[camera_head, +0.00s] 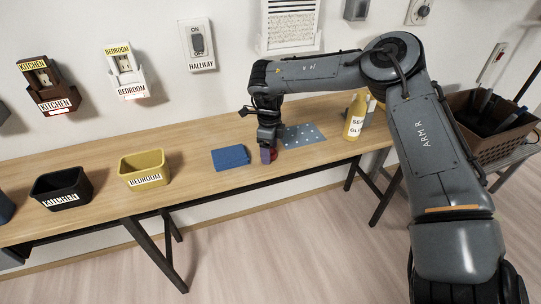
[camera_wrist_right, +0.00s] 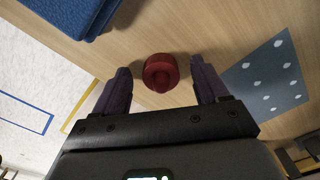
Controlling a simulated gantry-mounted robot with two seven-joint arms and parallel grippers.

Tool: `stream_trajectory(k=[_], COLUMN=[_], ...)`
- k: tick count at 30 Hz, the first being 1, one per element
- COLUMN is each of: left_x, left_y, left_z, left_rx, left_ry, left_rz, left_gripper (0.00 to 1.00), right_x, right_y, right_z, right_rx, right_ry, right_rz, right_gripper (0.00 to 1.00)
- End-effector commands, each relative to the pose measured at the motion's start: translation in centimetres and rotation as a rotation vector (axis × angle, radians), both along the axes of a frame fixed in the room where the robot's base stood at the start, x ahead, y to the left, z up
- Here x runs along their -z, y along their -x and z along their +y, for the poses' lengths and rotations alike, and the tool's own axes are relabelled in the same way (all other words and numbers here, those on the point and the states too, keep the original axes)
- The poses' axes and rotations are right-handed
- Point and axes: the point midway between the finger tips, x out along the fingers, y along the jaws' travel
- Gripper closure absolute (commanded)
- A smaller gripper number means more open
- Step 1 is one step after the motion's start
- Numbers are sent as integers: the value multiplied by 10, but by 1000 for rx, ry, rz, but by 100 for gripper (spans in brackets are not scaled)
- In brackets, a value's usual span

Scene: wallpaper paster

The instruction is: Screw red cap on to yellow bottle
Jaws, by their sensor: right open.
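The red cap (camera_wrist_right: 160,72) stands on the wooden table between the two open fingers of my right gripper (camera_wrist_right: 162,88) in the wrist view, with a gap on each side. In the head view my right gripper (camera_head: 268,154) points down at the table, and a bit of the red cap (camera_head: 274,155) shows beside it. The yellow bottle (camera_head: 355,116) stands upright at the right of the table, with a label that reads partly as glue. Its top is partly close to my right arm. My left gripper is in neither view.
A blue folded cloth or sponge (camera_head: 231,157) lies just left of the cap. A blue-grey dotted sheet (camera_head: 303,135) lies to its right. A yellow bin (camera_head: 144,170) and a black bin (camera_head: 62,188) stand further left. A brown basket (camera_head: 495,125) is at the far right.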

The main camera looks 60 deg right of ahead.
Motion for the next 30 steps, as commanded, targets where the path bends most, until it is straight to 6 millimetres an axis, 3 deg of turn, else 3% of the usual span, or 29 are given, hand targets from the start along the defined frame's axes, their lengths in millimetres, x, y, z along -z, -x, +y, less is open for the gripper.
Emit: stream_trajectory(k=[9,21,30], left_x=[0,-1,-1], left_y=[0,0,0], left_z=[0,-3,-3], left_rx=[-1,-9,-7], left_ry=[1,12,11], left_rz=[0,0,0], left_gripper=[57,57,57], right_x=[0,0,-1], right_y=[0,0,0], right_z=[0,0,0], right_rx=[0,-1,-1], right_ry=[0,0,0], right_rz=[-1,-1,-1], right_gripper=[27,86,86])
